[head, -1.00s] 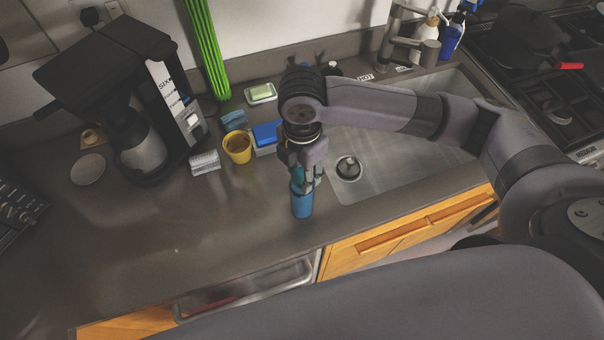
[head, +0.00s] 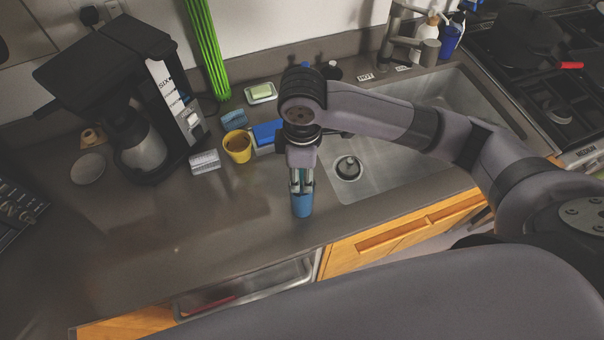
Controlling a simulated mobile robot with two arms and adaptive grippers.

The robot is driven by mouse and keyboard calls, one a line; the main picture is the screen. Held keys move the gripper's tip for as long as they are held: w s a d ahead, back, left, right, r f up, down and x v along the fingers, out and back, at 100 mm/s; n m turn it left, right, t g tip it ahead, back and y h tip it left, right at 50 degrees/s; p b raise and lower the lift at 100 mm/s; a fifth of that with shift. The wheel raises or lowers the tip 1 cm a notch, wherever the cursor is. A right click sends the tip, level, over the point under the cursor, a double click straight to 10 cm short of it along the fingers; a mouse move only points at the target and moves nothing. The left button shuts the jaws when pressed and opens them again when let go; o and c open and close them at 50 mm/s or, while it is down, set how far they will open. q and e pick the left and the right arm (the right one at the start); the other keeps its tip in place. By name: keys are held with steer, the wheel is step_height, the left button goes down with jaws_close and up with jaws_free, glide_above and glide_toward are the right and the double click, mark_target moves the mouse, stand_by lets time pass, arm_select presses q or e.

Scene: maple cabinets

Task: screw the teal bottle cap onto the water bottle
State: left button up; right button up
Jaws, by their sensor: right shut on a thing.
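The blue water bottle (head: 302,206) stands upright on the grey counter, close to the left edge of the sink. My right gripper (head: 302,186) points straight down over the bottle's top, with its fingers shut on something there. A little teal shows between the fingers, which I take to be the cap (head: 296,178). The fingers hide most of the cap and the bottle's neck, so I cannot tell how the cap sits on the bottle. My left gripper is not in view.
A yellow cup (head: 238,148), a blue sponge (head: 267,132) and a soap dish (head: 261,92) stand behind the bottle. A coffee maker (head: 130,95) is at the left. The steel sink (head: 400,145) lies to the right. The counter left of the bottle is clear.

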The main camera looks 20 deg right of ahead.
steer(key=shift+f+m, duration=0.15)
steer(key=shift+m, duration=0.55)
steer(key=shift+s+m, duration=0.1)
steer(key=shift+m, duration=1.1)
steer(key=m, duration=0.3)
steer(key=shift+f+m, duration=0.1)
steer(key=shift+m, duration=0.2)
steer(key=shift+c, duration=0.4)
steer(key=o, duration=0.9)
steer(key=shift+o, duration=0.2)
